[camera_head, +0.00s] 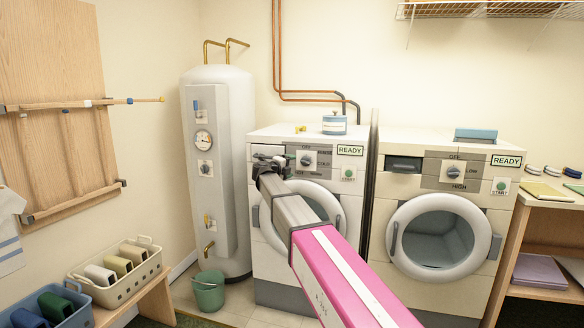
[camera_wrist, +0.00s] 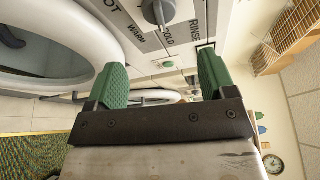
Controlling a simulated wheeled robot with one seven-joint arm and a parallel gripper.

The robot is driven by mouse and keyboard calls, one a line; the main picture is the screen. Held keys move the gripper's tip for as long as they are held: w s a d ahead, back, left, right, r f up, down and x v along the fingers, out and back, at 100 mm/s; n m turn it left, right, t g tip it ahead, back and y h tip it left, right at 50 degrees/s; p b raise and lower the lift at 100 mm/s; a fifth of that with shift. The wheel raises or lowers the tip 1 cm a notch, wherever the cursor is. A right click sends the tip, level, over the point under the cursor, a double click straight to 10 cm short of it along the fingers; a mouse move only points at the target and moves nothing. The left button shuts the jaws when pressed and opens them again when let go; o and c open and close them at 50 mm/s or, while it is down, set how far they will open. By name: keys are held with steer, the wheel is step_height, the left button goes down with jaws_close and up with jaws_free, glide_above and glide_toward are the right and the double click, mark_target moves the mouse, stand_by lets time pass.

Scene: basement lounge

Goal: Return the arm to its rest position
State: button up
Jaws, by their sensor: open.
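My gripper (camera_head: 268,163) is at the far end of my pink and grey arm, which stretches forward in the head view. It is in front of the upper part of the left washing machine (camera_head: 264,262), by the control panel. In the wrist view my gripper (camera_wrist: 162,78) shows two green ribbed fingers spread apart with nothing between them. The washer's knob (camera_wrist: 158,10) and panel lettering lie just beyond the fingers, and the white door ring (camera_wrist: 100,40) is at the left. My arm hides part of the left washer's door and front.
The right machine (camera_head: 440,232) stands beside it. A white water tank (camera_head: 222,160) and a green bucket (camera_head: 208,291) are to the left. Baskets (camera_head: 125,285) sit on a low bench. A shelf unit (camera_head: 550,200) stands at the right. A blue tin (camera_head: 334,124) sits on the left washer.

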steer(key=s+d+f+n+g+y, duration=0.1)
steer(key=s+f+n+y, duration=0.7)
steer(key=f+n, duration=0.45)
steer(key=s+f+n+y, duration=0.7)
steer(key=f+n+y, duration=0.1)
steer(key=f+n, duration=0.45)
steer(key=s+d+f+n+g+h, duration=0.1)
steer(key=s+d+f+g, duration=0.3)
steer(key=s, duration=0.5)
steer(key=s+d+f+n+g+h, duration=0.1)
steer(key=s+d+f+g, duration=0.3)
steer(key=s, duration=0.5)
steer(key=s+d+f+n+g+h, duration=0.1)
steer(key=s+d+f+g+h, duration=0.1)
steer(key=s+d+f, duration=0.3)
steer(key=s+f+g, duration=0.1)
steer(key=s+f, duration=0.2)
steer(key=shift+s+g, duration=0.4)
